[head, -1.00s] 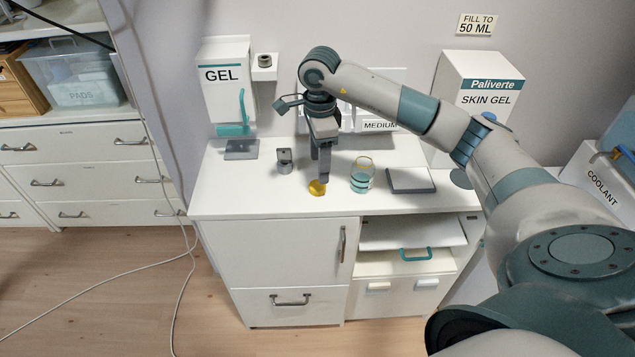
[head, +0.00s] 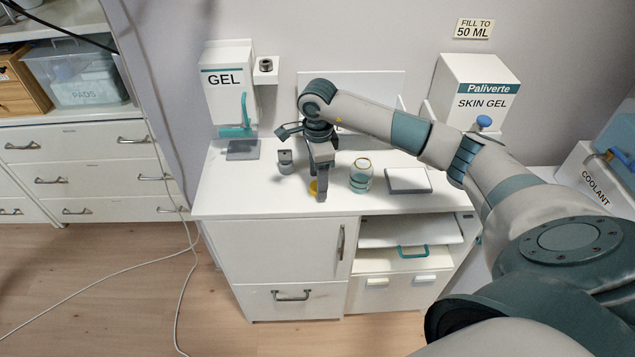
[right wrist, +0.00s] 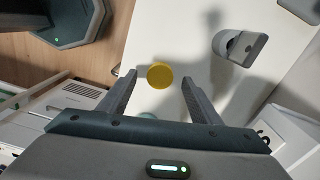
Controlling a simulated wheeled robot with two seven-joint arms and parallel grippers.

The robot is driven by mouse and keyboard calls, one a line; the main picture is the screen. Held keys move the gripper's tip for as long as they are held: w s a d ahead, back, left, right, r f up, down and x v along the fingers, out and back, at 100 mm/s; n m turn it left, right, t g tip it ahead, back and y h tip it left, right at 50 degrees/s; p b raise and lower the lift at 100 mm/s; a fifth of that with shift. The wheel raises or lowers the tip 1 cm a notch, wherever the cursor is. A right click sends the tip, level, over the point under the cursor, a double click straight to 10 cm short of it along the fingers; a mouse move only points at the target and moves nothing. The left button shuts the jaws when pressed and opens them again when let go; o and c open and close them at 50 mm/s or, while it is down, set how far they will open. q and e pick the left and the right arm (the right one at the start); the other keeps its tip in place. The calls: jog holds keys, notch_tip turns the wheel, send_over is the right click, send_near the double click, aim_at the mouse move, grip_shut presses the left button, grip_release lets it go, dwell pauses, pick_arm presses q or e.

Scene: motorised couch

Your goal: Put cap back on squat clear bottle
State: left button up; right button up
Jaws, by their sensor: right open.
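The squat clear bottle (head: 361,177), with teal liquid and a yellowish rim, stands upright and uncapped on the white counter. A round yellow cap (head: 313,187) lies on the counter to its left, partly hidden by my right gripper (head: 320,194). In the right wrist view the yellow cap (right wrist: 160,75) shows between the fingertips of my open right gripper (right wrist: 159,79), with a gap on each side. I cannot tell how far the fingers are above the counter. My left gripper is not in view.
A small grey metal block (head: 286,162) stands left of the cap. A flat grey pad (head: 408,181) lies right of the bottle. The counter's front left is clear.

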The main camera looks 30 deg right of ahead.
jog(key=shift+f, duration=0.5)
jog(key=c, duration=1.1)
